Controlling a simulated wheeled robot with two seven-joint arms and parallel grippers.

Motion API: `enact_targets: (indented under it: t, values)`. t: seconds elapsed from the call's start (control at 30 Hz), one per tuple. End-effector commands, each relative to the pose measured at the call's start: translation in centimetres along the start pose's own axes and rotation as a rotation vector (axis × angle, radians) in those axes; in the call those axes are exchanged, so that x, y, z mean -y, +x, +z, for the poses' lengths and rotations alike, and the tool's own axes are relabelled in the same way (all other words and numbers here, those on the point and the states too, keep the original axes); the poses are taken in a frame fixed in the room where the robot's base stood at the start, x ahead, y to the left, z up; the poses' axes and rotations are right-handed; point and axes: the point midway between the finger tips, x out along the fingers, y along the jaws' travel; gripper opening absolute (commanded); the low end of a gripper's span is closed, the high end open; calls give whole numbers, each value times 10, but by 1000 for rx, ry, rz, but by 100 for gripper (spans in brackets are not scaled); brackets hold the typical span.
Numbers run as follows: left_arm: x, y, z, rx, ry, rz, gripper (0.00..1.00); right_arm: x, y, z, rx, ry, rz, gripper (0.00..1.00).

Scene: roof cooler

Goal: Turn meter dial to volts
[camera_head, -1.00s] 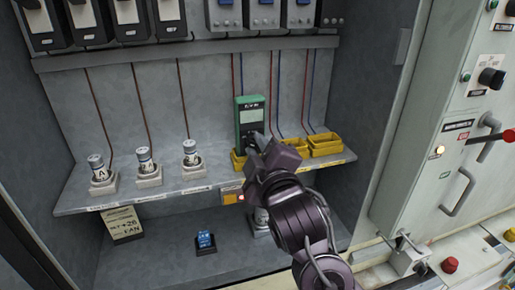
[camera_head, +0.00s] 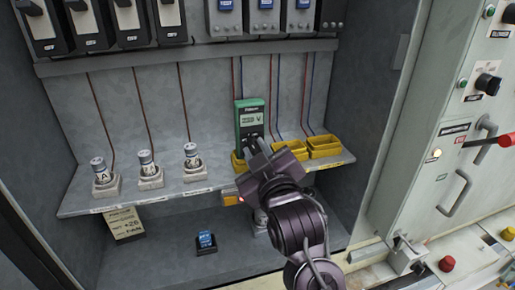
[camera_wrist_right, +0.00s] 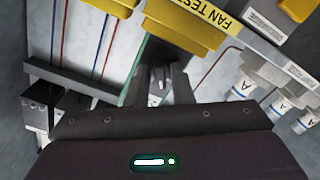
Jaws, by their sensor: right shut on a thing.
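The green meter (camera_head: 250,106) stands upright at the back of the shelf, with a pale lit screen that seems to show a V. My right gripper (camera_head: 257,149) is in front of the meter's lower half, shut on the dial, which its fingers hide in the head view. In the right wrist view the fingers (camera_wrist_right: 160,88) close on a small grey piece, the dial (camera_wrist_right: 157,78), against the green meter (camera_wrist_right: 146,58). The dial's pointer and markings cannot be read. My left gripper is not in view.
Yellow bins (camera_head: 325,145) sit right of the meter on the shelf (camera_head: 120,202). Several labelled fuses (camera_head: 147,163) stand to the left. A blue item (camera_head: 206,239) lies on the cabinet floor. A panel with knobs and handles (camera_head: 440,130) stands at right.

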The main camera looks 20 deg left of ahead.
Motion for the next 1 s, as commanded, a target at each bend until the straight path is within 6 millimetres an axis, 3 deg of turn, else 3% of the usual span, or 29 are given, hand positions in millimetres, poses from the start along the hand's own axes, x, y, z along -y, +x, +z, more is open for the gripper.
enact_targets:
  t: [0.4,0.97,1.0]
  values:
    - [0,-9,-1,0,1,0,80,0,0,-1,-1,203,1,0]
    - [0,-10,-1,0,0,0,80,0,0,-1,-1,231,0,0]
    - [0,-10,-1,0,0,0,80,0,0,-1,-1,231,0,26]
